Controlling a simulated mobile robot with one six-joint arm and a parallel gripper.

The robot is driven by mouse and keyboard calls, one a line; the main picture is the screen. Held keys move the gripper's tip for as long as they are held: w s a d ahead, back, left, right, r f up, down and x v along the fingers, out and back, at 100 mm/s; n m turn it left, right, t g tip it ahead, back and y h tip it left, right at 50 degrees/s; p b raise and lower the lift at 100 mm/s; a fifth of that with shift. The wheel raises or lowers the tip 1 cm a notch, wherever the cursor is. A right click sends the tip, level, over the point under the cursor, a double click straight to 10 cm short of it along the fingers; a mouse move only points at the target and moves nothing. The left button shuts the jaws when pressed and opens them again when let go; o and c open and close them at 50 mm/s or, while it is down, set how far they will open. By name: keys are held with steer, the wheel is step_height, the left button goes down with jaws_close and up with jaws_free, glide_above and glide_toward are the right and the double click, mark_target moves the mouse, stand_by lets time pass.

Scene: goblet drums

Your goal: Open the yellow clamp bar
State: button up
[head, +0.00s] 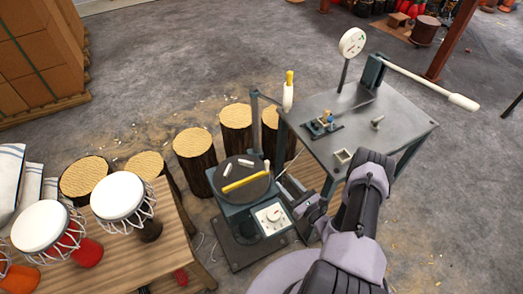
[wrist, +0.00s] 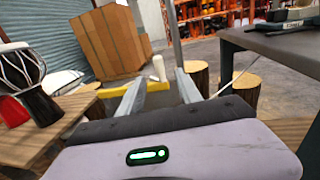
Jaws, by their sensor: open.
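The yellow clamp bar (head: 246,183) lies across a round dark plate (head: 229,192) on top of a small machine with a dial (head: 272,217). White pegs stand or lie on the plate near the bar. My gripper (head: 284,182) is just right of the plate, low and pointing at it. In the wrist view the yellow bar (wrist: 157,86) crosses behind my two grey fingers, and a white peg (wrist: 158,68) rises beyond it. My gripper (wrist: 157,85) is open, with no object held. The fingers partly hide the bar; contact cannot be told.
A grey metal table (head: 385,125) with a gauge and a long white-handled lever stands at the right. Log stumps (head: 195,155) stand behind the machine. A wooden bench (head: 150,240) with goblet drums (head: 122,197) is at the left. Open floor lies at the back.

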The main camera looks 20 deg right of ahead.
steer(key=w+a+b, duration=0.3)
steer(key=w, duration=1.1)
steer(key=shift+w, duration=0.35)
jaws_close()
steer(key=shift+a, duration=0.1)
stand_by(0.3)
